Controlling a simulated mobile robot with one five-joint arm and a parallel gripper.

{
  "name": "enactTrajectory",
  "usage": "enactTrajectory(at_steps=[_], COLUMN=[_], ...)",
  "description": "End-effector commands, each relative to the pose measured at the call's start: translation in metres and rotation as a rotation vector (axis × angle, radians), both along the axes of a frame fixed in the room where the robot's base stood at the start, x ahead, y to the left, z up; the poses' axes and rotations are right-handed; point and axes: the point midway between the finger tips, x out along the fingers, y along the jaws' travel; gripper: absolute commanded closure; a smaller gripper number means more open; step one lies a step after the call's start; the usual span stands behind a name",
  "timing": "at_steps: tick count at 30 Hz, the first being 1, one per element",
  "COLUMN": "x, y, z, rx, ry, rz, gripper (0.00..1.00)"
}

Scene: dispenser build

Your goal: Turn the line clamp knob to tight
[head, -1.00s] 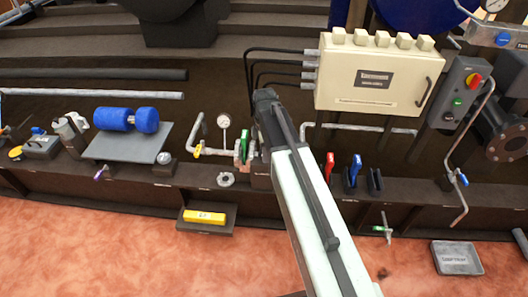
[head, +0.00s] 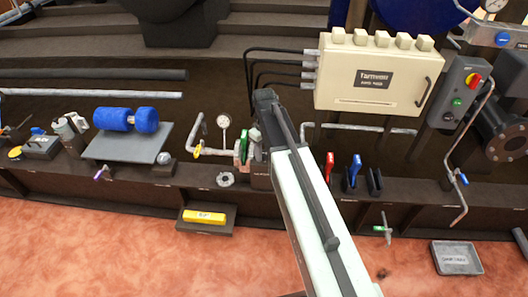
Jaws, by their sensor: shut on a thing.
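My arm reaches up from the bottom of the head view and bends down at its dark elbow. My gripper (head: 256,150) is down at the pipe line on the bench, partly hidden by the arm. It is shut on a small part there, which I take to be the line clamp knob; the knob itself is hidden. A green part (head: 243,147) shows just left of the gripper, at the end of the pipe (head: 218,153). The knob's setting cannot be read.
A round gauge (head: 224,121) and a yellow valve handle (head: 197,150) are left of the gripper. A cream box (head: 330,85) with black cables stands behind. Red (head: 329,167) and blue (head: 355,168) handles stand right of the arm.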

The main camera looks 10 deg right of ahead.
Motion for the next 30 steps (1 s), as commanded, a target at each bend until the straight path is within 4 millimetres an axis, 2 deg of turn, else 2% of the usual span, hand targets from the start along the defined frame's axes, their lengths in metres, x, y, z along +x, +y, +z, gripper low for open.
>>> enactTrajectory(at_steps=[21,30], x=[0.0007,0.0009], y=[0.0004,0.0005], z=[0.0001,0.0001], rx=[0.001,0.001], ry=[-0.002,-0.002], rz=[-0.669,-0.888], gripper=[0.97,0.97])
